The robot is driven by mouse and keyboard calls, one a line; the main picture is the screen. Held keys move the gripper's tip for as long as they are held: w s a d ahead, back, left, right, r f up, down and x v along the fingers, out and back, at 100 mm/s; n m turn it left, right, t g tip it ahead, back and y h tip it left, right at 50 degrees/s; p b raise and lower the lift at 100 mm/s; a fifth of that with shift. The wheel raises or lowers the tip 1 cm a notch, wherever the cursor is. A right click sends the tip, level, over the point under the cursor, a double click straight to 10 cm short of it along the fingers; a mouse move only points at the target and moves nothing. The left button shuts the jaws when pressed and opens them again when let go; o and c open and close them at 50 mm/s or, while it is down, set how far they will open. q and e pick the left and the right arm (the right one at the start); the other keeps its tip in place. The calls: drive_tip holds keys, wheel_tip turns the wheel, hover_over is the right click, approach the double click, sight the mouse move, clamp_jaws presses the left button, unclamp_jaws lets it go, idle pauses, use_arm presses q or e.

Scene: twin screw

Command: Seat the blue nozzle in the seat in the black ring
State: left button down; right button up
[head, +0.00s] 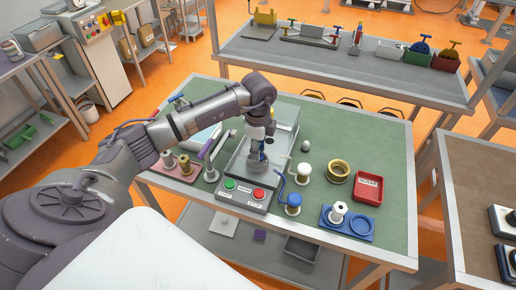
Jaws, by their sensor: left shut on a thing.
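My left gripper (257,157) points down over the grey machine (238,185) near the middle of the green table. It is shut on a small blue piece, which looks like the blue nozzle (257,155); my fingers cover most of it. The dark area just below the fingers may be the black ring, but it is too small and too covered to tell, and I cannot tell whether the nozzle touches it. The seat is hidden. My right gripper is not in view.
The machine's front has a green button (230,184) and a red button (258,194). A pink tray (178,175) lies left.

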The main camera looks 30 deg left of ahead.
use_arm(q)
drive_tip(key=shift+f+b, duration=0.55)
drive_tip(key=shift+f, duration=0.3)
idle(0.6)
drive_tip(key=shift+c, duration=0.9)
unclamp_jaws()
drive_tip(key=shift+r, duration=0.1)
drive_tip(key=shift+r+p, duration=2.8)
drive_tip(key=shift+r, duration=0.65)
